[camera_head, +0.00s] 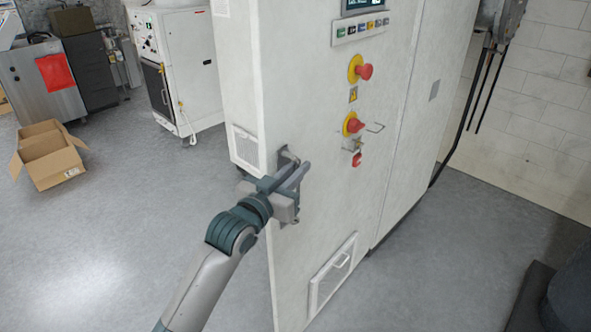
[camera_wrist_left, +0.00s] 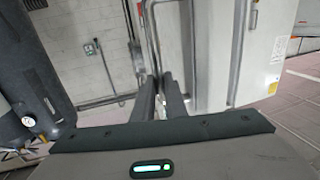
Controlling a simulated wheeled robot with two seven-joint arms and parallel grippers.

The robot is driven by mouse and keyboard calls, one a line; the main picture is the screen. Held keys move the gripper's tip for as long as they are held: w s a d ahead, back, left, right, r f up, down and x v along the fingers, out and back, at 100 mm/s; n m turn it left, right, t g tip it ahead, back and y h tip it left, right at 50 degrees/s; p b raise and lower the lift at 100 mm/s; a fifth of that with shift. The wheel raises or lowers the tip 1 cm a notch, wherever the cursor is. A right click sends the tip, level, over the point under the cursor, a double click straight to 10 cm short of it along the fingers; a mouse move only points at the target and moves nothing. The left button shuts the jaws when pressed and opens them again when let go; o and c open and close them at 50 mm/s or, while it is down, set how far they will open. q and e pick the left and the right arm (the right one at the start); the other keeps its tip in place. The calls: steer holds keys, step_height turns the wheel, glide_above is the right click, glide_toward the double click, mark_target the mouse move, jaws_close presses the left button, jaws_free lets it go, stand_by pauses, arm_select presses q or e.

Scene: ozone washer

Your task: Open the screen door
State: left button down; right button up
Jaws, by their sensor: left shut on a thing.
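The screen door (camera_head: 320,110) is the tall white front panel of a cabinet in the head view. It carries a small screen (camera_head: 362,4) at the top, with a row of buttons below. A grey handle (camera_head: 286,160) sits near its left edge, partly hidden by my gripper. My left gripper (camera_head: 299,176) is shut on the handle. In the left wrist view, the two dark fingers (camera_wrist_left: 160,98) are close together, and what lies between them is hard to make out. I cannot tell whether the door stands ajar. My right gripper is not in view.
Red knobs (camera_head: 364,72) on yellow plates stick out from the door. A low vent (camera_head: 332,275) is near its bottom. An open cardboard box (camera_head: 50,160) and a white machine (camera_head: 180,65) stand at the back left.

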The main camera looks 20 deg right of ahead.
arm_select(q)
steer(key=shift+r, duration=0.2)
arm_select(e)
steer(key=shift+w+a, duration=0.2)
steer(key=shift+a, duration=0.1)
arm_select(q)
steer(key=c, duration=2.1)
jaws_free()
steer(key=shift+d+f, duration=0.1)
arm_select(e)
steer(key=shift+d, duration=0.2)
